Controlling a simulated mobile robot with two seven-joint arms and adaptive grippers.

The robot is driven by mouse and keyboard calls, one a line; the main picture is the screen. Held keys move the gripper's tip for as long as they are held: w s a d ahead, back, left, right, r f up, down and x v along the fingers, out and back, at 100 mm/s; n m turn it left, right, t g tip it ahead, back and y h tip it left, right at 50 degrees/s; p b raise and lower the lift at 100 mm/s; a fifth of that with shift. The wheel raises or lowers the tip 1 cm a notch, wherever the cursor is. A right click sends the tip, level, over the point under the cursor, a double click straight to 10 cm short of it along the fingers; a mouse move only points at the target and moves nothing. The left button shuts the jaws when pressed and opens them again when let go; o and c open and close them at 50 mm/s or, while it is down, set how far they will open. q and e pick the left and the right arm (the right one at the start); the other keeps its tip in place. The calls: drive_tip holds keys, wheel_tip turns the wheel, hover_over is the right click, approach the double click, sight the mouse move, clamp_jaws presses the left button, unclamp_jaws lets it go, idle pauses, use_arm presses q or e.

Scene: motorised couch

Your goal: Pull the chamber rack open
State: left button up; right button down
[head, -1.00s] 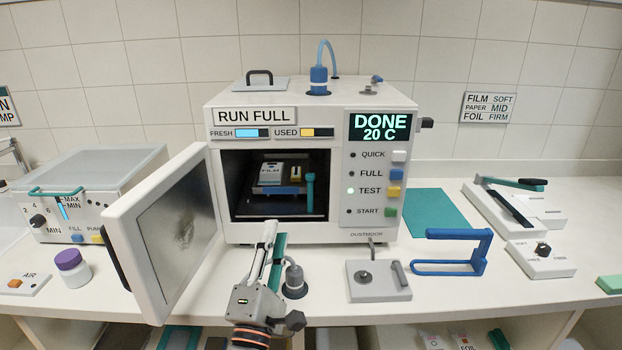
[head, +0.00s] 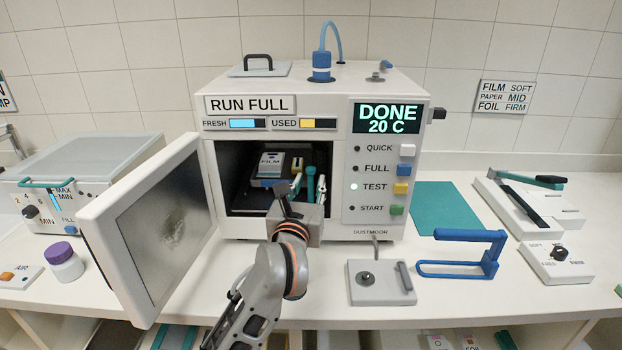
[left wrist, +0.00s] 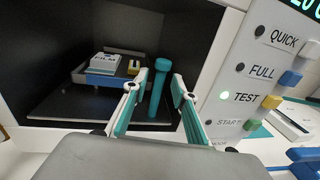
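The chamber (head: 240,200) is a dark cavity in the white machine, and its door (head: 150,230) stands open to the left. Inside is the rack (left wrist: 108,80), a dark tray with a blue front, bearing a white box marked FILM (head: 270,162) and a small yellow-topped piece (left wrist: 134,67). An upright teal handle (left wrist: 158,88) stands at the rack's front right. My left gripper (head: 309,182) reaches into the chamber opening. Its fingers are open, one on each side of the handle in the left wrist view (left wrist: 160,80); contact cannot be told. My right gripper is out of view.
The machine's button panel (head: 376,180) is just right of the opening. A grey block with a knob (head: 382,283) and a blue frame (head: 460,254) stand on the counter in front. A purple-lidded jar (head: 64,262) is left of the door.

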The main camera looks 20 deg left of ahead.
use_arm(q)
drive_tip(key=shift+w+a, duration=0.15)
drive_tip(key=shift+w, duration=1)
clamp_jaws()
